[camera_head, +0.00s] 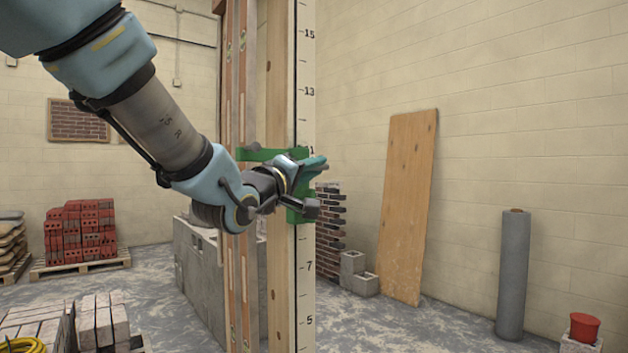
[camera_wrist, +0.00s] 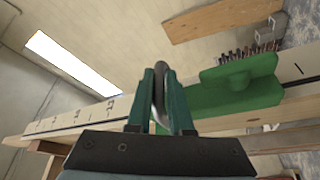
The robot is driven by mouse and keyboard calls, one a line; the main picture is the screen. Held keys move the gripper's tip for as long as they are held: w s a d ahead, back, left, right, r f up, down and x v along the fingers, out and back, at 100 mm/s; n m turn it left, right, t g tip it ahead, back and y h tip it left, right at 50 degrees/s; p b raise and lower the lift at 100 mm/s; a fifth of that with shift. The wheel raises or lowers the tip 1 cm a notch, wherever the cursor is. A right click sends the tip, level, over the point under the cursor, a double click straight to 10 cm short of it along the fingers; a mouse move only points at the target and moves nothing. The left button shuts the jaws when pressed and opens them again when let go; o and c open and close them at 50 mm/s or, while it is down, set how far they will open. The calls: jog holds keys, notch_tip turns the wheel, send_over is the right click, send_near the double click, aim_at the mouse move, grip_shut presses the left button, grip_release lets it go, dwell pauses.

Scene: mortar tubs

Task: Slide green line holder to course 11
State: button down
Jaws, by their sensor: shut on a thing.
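The green line holder (camera_head: 300,216) sits around the tall wooden post. My gripper (camera_head: 314,182) is at the holder, in front of the post, and covers much of it. The holder's upper arm (camera_head: 258,154) is about level with a partly hidden mark just below 13; its lower part is above the 7. In the wrist view, the holder's green body (camera_wrist: 236,88) lies against the board right of my fingers (camera_wrist: 161,80). The fingers are closed together around a dark grey rounded piece, which seems to belong to the holder.
The numbered scale (camera_head: 305,75) shows 15, 13, 7 and 5; marks between are covered. A grey block wall (camera_head: 200,270) stands behind the post. A plywood sheet (camera_head: 408,205) leans on the right wall near a grey roll (camera_head: 512,275). Red bricks (camera_head: 80,230) are at left.

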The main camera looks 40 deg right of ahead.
jog(key=shift+r, duration=0.1)
jog(key=c, duration=0.8)
grip_release()
jog(key=shift+c, duration=0.2)
jog(key=shift+f, duration=0.2)
jog(key=shift+s+a+f, duration=0.15)
jog(key=shift+a, duration=0.15)
jog(key=b+v, duration=0.3)
jog(key=v, duration=0.7)
jog(key=shift+b, duration=0.35)
